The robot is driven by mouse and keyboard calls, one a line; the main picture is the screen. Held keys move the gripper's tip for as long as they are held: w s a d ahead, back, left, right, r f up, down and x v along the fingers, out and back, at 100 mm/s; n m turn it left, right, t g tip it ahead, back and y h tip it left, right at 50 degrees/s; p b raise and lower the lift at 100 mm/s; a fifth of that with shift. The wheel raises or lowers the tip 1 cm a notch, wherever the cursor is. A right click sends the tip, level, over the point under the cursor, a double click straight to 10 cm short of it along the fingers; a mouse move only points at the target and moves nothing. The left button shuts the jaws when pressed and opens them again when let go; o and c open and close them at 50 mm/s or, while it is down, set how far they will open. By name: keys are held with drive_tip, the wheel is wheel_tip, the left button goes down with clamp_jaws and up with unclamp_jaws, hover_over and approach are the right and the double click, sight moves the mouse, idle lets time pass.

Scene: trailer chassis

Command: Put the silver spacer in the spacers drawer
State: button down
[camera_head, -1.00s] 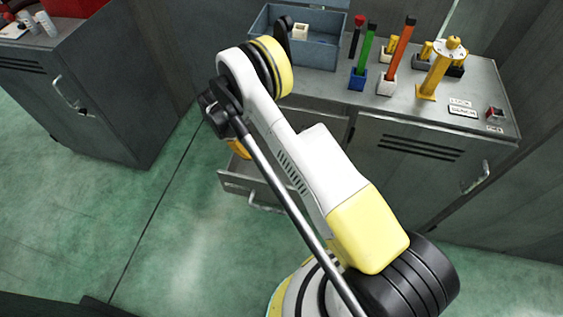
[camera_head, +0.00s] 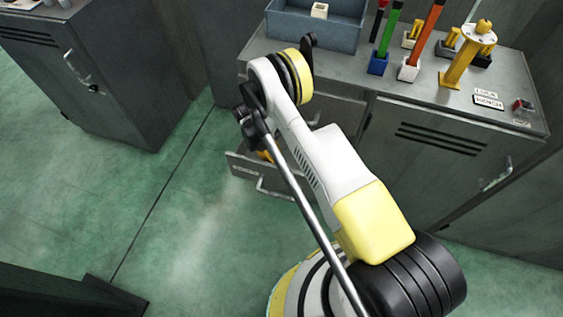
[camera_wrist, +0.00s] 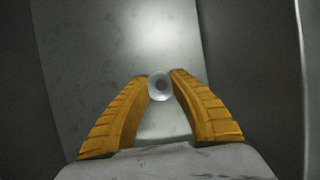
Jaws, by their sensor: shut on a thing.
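An open drawer (camera_head: 243,168) sticks out from the front of the grey workbench in the head view. A bit of my yellow gripper (camera_head: 266,156) shows at that drawer, mostly hidden behind my arm. A pale grey flat surface lies behind the spacer in the wrist view. I cannot read the drawer's label or see whether the spacer touches anything.
The workbench top (camera_head: 425,92) holds a blue-grey bin (camera_head: 335,32), a green tool (camera_head: 390,30), an orange tool (camera_head: 428,35), a yellow stand (camera_head: 460,68) and small plates. Another grey cabinet (camera_head: 110,95) stands at left. The green floor (camera_head: 190,220) between is clear.

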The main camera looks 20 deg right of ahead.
sight(282, 162)
drive_tip(key=shift+s+d+f+b, duration=0.25)
drive_tip(key=shift+s+d+b, duration=0.15)
drive_tip(key=shift+d, duration=0.2)
drive_tip(key=shift+s+d+f+b, duration=0.2)
drive_tip(key=shift+s+d+b, duration=0.15)
drive_tip(key=shift+d, duration=0.2)
drive_tip(key=shift+f, duration=0.25)
drive_tip(key=shift+a+r, duration=0.1)
drive_tip(key=c, duration=1.2)
unclamp_jaws()
drive_tip(key=shift+c, duration=0.2)
drive_tip(key=p+v, duration=0.4)
drive_tip(key=v, duration=0.8)
